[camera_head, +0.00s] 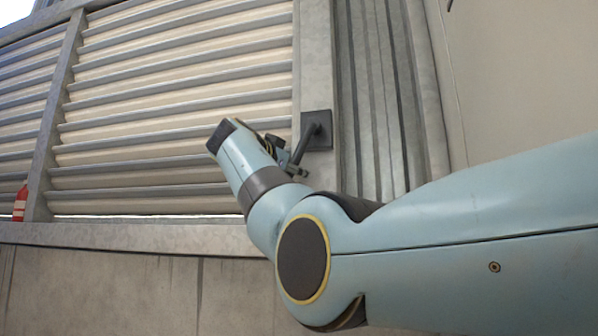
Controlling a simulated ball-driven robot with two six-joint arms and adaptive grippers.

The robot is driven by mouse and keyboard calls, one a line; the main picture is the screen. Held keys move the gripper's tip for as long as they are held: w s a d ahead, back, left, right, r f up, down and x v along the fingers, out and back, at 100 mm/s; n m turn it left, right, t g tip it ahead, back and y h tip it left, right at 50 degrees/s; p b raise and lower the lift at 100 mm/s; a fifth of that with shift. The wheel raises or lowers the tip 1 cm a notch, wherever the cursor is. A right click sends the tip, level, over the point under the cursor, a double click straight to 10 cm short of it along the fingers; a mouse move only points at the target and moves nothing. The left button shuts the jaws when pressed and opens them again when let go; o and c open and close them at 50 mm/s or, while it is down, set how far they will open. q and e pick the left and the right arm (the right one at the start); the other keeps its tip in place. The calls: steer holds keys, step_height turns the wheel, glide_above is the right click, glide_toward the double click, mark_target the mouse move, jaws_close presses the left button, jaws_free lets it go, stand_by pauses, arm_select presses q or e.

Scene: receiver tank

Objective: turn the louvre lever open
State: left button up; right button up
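The louvre lever (305,142) is a dark handle on a dark square plate (322,126), fixed to the grey post at the right end of the louvres. It slants down and to the left from the plate. My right arm comes in from the right, and its pale blue wrist covers most of my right gripper (287,160). Dark gripper parts show at the lower end of the lever, close to it or touching it. Whether the fingers are closed around the lever is hidden. My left gripper is not in view.
Slatted louvres (170,100) in a grey frame fill the upper left. A ledge (120,234) runs below them. A red bottle-like object (20,203) with a white band stands at the far left. Ribbed grey wall (385,90) lies right of the post.

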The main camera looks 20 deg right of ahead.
steer(key=shift+a, duration=0.2)
steer(key=shift+d, duration=0.1)
jaws_close()
steer(key=shift+w+d+f, duration=0.1)
steer(key=shift+w+f, duration=0.1)
steer(key=shift+f, duration=0.05)
